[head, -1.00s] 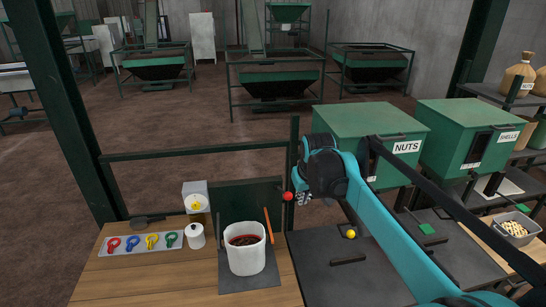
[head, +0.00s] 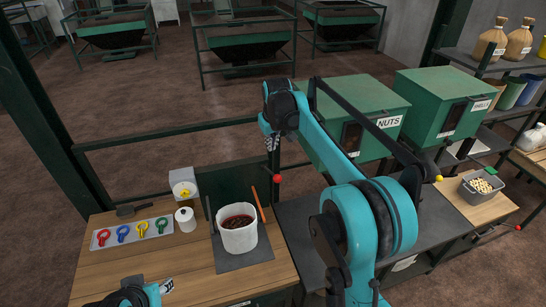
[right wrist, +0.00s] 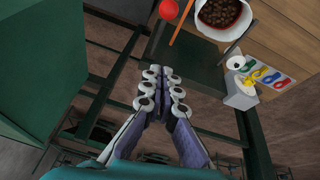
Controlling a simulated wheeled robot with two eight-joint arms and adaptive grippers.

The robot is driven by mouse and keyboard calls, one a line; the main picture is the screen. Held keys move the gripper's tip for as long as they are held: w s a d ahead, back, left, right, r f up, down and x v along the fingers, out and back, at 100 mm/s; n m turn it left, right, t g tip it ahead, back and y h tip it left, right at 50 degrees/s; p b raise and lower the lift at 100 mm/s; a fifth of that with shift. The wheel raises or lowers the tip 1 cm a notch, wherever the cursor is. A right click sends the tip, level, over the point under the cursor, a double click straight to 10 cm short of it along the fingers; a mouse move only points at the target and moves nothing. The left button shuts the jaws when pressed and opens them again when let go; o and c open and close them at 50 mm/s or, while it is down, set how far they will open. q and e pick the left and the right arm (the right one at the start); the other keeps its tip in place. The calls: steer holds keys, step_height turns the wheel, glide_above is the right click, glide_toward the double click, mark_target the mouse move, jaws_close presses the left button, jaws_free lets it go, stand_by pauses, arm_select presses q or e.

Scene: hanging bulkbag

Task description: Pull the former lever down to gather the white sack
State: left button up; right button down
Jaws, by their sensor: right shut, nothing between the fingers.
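The white sack (head: 238,238) stands open on a dark plate on the wooden table, with dark red-brown contents. Behind it to the right is a red ball knob (head: 277,178), which I take to be the former lever's end. It also shows at the top of the right wrist view (right wrist: 168,9). My right gripper (head: 271,143) is shut and empty, above the knob in the picture and apart from it. Its closed fingers show in the right wrist view (right wrist: 160,75). My left gripper (head: 165,286) is at the bottom edge, partly cut off; its jaws are unclear.
A tray of coloured clips (head: 132,233), a white spool (head: 185,219) and a white box (head: 183,187) stand left of the sack. An orange stick (head: 258,204) rises beside it. The green NUTS bin (head: 350,120) and a dark rail border the right arm.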

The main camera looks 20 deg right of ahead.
steer(key=f, duration=0.7)
steer(key=d+f, duration=0.1)
steer(key=f, duration=0.2)
steer(key=shift+s+f+p, duration=0.15)
steer(key=shift+f+p, duration=0.15)
steer(key=shift+f, duration=0.15)
steer(key=shift+s+f, duration=0.1)
steer(key=shift+f, duration=0.05)
steer(key=s+f+t+b, duration=0.2)
steer(key=f+t+b, duration=0.3)
steer(key=f+b, duration=0.6)
steer(key=s+f+t+b, duration=0.2)
steer(key=f+t+b, duration=0.4)
steer(key=f+b, duration=0.5)
steer(key=b, duration=0.7)
steer(key=shift+f+b, duration=0.25)
steer(key=shift+b, duration=0.15)
